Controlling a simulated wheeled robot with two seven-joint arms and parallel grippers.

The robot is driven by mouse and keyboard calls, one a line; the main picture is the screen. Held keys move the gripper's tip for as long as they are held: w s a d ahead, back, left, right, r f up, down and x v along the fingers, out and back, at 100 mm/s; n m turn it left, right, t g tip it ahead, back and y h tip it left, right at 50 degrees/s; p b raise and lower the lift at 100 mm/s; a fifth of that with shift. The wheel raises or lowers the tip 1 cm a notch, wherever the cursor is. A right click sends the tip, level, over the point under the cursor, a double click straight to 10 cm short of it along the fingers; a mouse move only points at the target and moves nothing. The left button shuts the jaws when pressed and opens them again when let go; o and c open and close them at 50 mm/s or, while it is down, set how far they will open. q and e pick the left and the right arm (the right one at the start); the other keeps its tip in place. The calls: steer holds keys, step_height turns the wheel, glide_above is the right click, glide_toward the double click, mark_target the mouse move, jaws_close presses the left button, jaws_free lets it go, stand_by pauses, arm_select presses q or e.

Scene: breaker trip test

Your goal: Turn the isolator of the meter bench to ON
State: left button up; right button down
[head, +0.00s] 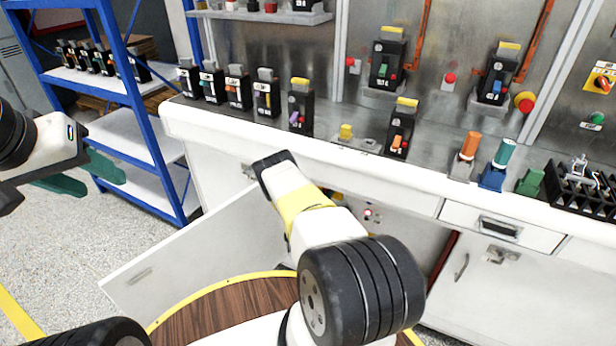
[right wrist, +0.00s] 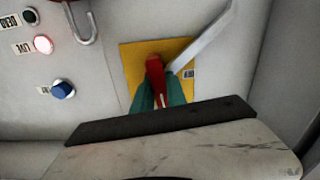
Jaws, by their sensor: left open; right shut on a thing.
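The isolator shows in the right wrist view as a red handle (right wrist: 155,72) on a yellow plate (right wrist: 131,62). My right gripper (right wrist: 160,94) has its teal fingers shut on the red handle. A small label (right wrist: 188,74) beside the handle is too small to read surely. In the head view my right arm reaches down into the open cabinet under the bench (head: 400,178), and its gripper is hidden. My left gripper (head: 84,172) is open and empty at the left, in front of the blue shelf rack.
The cabinet door (head: 190,255) hangs open at lower left. Beside the isolator are a red lamp (right wrist: 43,44) labelled LIVE, a blue knob (right wrist: 62,89), a metal hook (right wrist: 86,32) and a slanting grey bar (right wrist: 204,36). Several breakers stand along the bench top.

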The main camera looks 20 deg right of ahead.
steer(key=shift+f+m, duration=0.1)
steer(key=shift+m, duration=0.8)
steer(key=shift+a, duration=0.1)
steer(key=c, duration=1.3)
jaws_free()
steer(key=shift+c, duration=0.2)
steer(key=v, duration=0.7)
steer(key=shift+s+a, duration=0.2)
steer(key=shift+s, duration=0.1)
